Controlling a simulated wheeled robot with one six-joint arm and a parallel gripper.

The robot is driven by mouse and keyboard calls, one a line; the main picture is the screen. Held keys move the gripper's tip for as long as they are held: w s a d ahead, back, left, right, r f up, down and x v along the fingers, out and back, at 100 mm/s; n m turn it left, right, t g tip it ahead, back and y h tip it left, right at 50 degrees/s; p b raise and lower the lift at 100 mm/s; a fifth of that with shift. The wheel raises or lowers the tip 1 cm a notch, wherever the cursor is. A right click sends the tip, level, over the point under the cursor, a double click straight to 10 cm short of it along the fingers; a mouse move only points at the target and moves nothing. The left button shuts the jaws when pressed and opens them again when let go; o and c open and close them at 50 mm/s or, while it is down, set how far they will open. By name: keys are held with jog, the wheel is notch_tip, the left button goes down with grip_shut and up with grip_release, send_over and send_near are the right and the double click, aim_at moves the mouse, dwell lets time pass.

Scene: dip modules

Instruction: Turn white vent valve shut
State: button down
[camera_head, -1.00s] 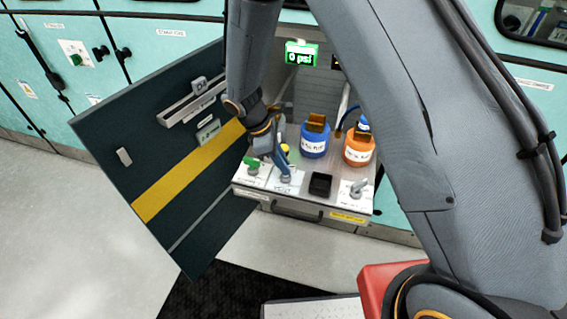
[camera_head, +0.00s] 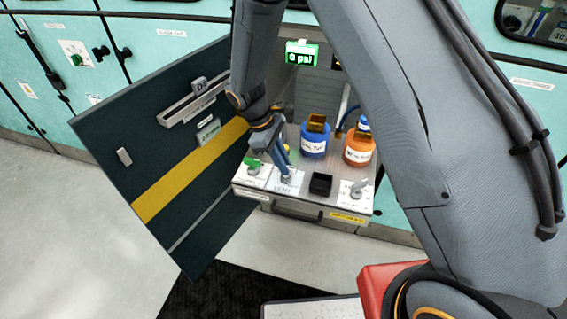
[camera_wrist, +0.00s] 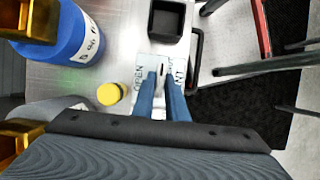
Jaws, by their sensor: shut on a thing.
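The white vent valve (camera_head: 287,177) stands on a pale label plate on the front part of the metal tray, between a green valve (camera_head: 254,163) and a black square cup. My gripper (camera_wrist: 162,80) is shut on the vent valve's handle, with its two blue fingers reaching down on either side of it. In the wrist view the vent valve's pale handle (camera_wrist: 160,70) shows between the fingertips, over the plate with "OPEN" lettering (camera_wrist: 139,76). The fingers hide part of the valve and of the lettering.
The black cup (camera_head: 321,184) and a grey valve (camera_head: 357,190) stand to the right on the tray. A blue bottle (camera_head: 314,143) and an orange bottle (camera_head: 358,150) stand behind. A yellow knob (camera_wrist: 109,94) is close by. The open dark door (camera_head: 150,150) is on the left.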

jog(key=c, duration=1.8)
grip_release()
jog(key=shift+o, duration=0.2)
jog(key=shift+r, duration=0.1)
jog(key=b+v, duration=0.1)
jog(key=v, duration=0.6)
jog(key=shift+r+b, duration=0.3)
jog(key=shift+a, duration=0.1)
jog(key=s+d+r+m+t+y, duration=0.1)
jog(key=s+d+r+m+y, duration=0.1)
jog(key=s+d+r+m, duration=0.2)
jog(key=s+d+r+m+t+y, duration=0.1)
jog(key=s+d+r+m, duration=0.3)
jog(key=s+d+m, duration=0.5)
jog(key=s+d+y, duration=0.1)
jog(key=s+d, duration=0.2)
jog(key=d, duration=0.2)
jog(key=shift+s+d+m, duration=0.15)
jog(key=shift+s+m, duration=0.2)
jog(key=shift+m, duration=0.05)
